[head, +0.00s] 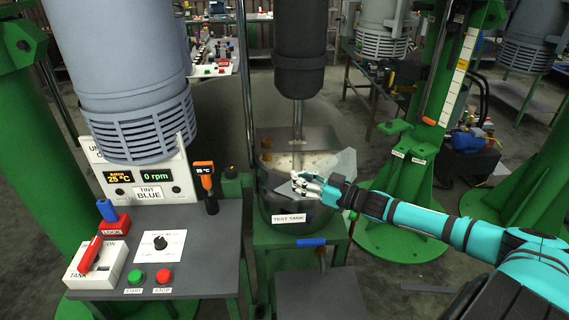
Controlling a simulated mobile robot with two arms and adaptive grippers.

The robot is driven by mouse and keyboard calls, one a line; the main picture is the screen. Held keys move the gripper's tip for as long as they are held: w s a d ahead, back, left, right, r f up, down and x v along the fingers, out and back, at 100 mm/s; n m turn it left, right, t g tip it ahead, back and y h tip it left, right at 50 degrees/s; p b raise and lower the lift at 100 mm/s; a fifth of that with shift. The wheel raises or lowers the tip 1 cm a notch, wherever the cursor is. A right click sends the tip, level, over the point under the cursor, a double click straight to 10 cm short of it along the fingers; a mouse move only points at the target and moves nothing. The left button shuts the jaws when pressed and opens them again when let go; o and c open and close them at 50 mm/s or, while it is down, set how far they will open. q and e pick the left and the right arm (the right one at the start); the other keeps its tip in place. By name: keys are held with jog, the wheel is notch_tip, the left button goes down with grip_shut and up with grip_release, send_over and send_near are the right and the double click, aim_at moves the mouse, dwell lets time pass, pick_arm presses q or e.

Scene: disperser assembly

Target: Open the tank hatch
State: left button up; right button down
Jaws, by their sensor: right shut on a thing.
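The dark test tank (268,206) stands in the middle on a green stand, with a white "TEST TANK" label on its front. A grey flat plate, which looks like the tank hatch (344,162), is tilted up at the right side of the tank's top. Pale contents (290,161) show in the top of the tank beside it. My right gripper (303,184) reaches in from the right and is shut on the hatch at its near edge. The fingers hide part of that edge. My left gripper is not in view.
A mixer shaft (298,118) comes down into the tank from a black column above. A control table (205,260) with switches, a knob and displays stands at the left. A green stand (400,200) with a scale rises at the right.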

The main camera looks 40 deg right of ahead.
jog(key=s+y, duration=0.1)
jog(key=s+d+n+g+y, duration=0.1)
jog(key=s, duration=0.1)
jog(key=s+d+n+y, duration=0.1)
jog(key=s, duration=0.1)
jog(key=shift+r+g, duration=0.1)
jog(key=shift+g, duration=0.2)
jog(key=shift+s+d+r+n+g+y, duration=0.1)
jog(key=shift+s+d+n+g+y, duration=0.45)
jog(key=shift+s, duration=0.2)
jog(key=shift+a, duration=0.1)
jog(key=c, duration=1)
grip_release()
jog(key=shift+f, duration=0.2)
jog(key=shift+s, duration=0.1)
